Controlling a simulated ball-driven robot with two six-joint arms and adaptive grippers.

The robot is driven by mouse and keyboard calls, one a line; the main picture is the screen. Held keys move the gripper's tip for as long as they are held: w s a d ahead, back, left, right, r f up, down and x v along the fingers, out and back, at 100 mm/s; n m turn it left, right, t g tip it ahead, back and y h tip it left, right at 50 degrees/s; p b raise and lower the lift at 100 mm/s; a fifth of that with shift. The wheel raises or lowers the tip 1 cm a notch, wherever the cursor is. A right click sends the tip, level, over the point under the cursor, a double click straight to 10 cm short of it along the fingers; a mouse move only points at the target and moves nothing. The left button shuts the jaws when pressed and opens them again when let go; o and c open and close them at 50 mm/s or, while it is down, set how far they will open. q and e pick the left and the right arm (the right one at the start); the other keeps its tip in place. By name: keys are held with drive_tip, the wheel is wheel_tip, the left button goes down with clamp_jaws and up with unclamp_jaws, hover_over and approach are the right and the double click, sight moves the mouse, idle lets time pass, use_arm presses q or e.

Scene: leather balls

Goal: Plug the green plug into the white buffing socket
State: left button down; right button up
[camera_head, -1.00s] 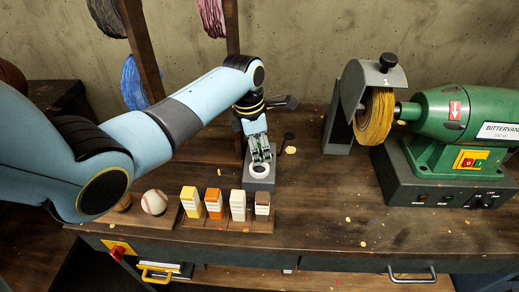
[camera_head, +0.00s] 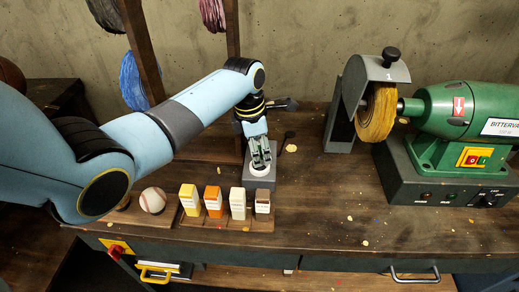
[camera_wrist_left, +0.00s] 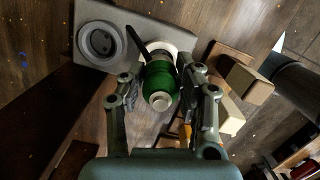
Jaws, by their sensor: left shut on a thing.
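My left gripper (camera_head: 260,164) is shut on the green plug (camera_wrist_left: 161,82), which sits between its fingers in the left wrist view. A dark prong or cord shows beside the plug. The grey socket block (camera_head: 262,184) stands under the gripper on the bench and also shows in the left wrist view (camera_wrist_left: 128,22). A round grey socket (camera_wrist_left: 98,40) is on its left part there. A white rim, likely of the white socket (camera_wrist_left: 152,48), shows behind the plug. Whether the plug is in it I cannot tell. My right gripper is out of view.
Several coloured blocks (camera_head: 213,202) stand on a wooden rack in front of the socket block. A green buffing machine (camera_head: 450,115) with a tan wheel (camera_head: 377,112) stands at the right. The bench's middle front is clear.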

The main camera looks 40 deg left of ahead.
use_arm(q)
drive_tip(key=shift+f, duration=0.25)
idle(0.6)
drive_tip(key=shift+f, duration=0.5)
idle(0.5)
drive_tip(key=shift+p, duration=0.35)
drive_tip(key=shift+f, duration=0.2)
idle(0.6)
drive_tip(key=shift+f, duration=0.2)
idle(0.4)
